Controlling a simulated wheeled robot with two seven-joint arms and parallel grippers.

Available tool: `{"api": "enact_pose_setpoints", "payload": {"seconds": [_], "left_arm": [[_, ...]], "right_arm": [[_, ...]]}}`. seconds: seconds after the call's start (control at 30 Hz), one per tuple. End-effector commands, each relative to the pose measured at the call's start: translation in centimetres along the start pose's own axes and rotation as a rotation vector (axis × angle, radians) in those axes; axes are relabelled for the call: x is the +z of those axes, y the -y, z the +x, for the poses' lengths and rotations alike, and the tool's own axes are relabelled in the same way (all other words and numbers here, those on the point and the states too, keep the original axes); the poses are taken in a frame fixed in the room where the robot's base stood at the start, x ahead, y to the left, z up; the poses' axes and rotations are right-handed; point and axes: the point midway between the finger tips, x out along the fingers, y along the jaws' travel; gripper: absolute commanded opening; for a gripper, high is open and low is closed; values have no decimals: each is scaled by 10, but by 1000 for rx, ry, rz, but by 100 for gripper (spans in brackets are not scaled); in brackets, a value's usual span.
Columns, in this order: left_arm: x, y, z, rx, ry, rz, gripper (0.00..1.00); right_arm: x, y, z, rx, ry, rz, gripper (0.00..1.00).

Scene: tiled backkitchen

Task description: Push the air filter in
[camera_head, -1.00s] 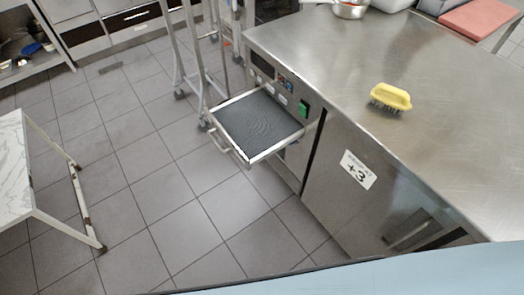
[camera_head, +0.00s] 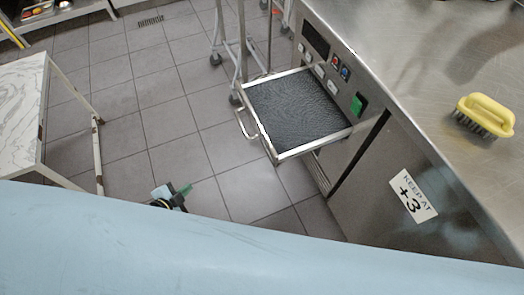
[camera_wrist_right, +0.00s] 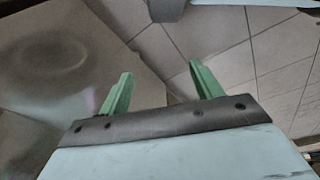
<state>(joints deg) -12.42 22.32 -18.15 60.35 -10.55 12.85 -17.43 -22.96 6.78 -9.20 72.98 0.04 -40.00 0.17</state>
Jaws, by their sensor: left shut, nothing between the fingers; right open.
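The air filter (camera_head: 292,112) is a dark mesh panel in a metal frame, pulled out like a drawer from the front of the steel counter unit. A metal handle (camera_head: 244,124) sticks out at its left end. My left gripper (camera_head: 184,190) shows its green tips at the lower middle of the head view, left of the filter and below it in the picture, apart from it. Its fingers are together and hold nothing. My right gripper (camera_wrist_right: 159,88) shows in its wrist view with two green fingers spread and nothing between them. The filter cannot be made out there.
A yellow brush (camera_head: 485,115) lies on the steel counter (camera_head: 420,65). A marble-topped table (camera_head: 20,115) stands at the left. A wheeled metal rack (camera_head: 240,50) stands behind the filter. Tiled floor between table and filter is clear.

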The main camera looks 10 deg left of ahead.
Motion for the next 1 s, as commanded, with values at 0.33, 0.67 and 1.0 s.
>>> {"api": "enact_pose_setpoints", "payload": {"seconds": [0.33,0.67,1.0], "left_arm": [[-126,66,10,-237,-698,736,0],[-166,60,-13,-303,-913,934,0],[-215,52,25,-306,-913,930,0]], "right_arm": [[-68,-14,-28,31,-71,8,65],[-79,-16,-58,38,-88,9,65],[-86,-8,-82,25,-108,13,65]]}}
